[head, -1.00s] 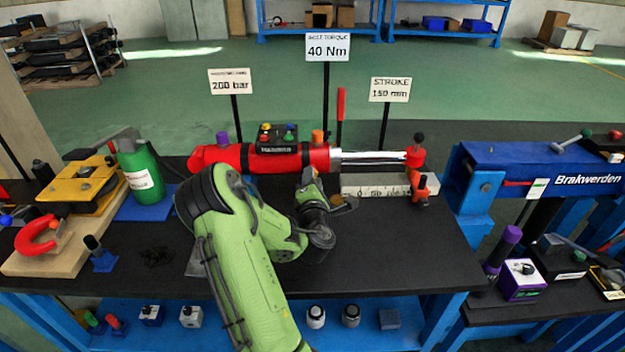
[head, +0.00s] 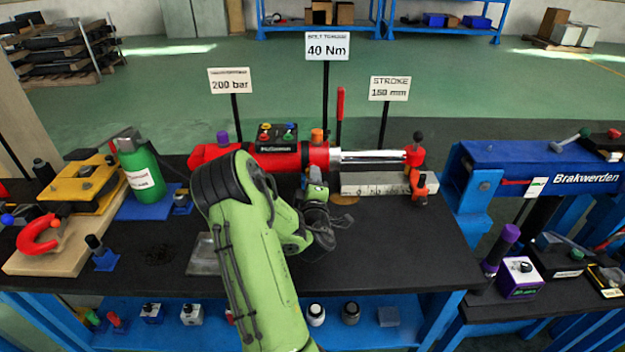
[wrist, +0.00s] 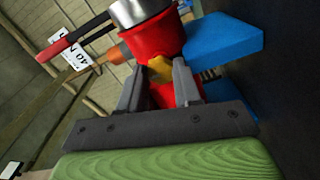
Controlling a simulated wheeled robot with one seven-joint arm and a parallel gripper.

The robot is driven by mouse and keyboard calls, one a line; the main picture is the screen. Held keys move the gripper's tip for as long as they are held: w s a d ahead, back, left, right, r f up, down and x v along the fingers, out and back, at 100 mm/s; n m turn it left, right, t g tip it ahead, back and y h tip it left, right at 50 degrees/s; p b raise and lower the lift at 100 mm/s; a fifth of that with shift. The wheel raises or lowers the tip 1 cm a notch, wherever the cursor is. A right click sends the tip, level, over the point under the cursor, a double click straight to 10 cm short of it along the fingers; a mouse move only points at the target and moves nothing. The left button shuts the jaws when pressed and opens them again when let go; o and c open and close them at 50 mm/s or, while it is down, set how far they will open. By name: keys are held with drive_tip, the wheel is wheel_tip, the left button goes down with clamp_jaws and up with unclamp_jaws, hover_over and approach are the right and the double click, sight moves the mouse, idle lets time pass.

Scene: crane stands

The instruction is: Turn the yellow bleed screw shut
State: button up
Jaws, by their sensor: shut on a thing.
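The yellow bleed screw (wrist: 160,69) sits on the red cylinder (wrist: 154,38) in the wrist view. My gripper (wrist: 160,72) has one grey finger on each side of the screw and is shut on it. Only part of the yellow screw shows between the fingertips. In the head view, the red cylinder (head: 277,160) lies along the back of the black bench, its chrome rod (head: 372,156) pointing right. My gripper (head: 315,178) is at the cylinder's front side, and my wrist hides most of the contact there.
A black block with coloured knobs (head: 277,138) and an orange knob (head: 317,135) are on top of the cylinder. A red lever (head: 340,104) stands behind it. A pale scale block (head: 375,184) lies below the rod. The front right bench top (head: 410,245) is clear.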

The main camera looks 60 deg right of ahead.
drive_tip(key=shift+f, duration=0.1)
idle(0.4)
drive_tip(key=o, duration=1.1)
drive_tip(key=shift+c, duration=0.2)
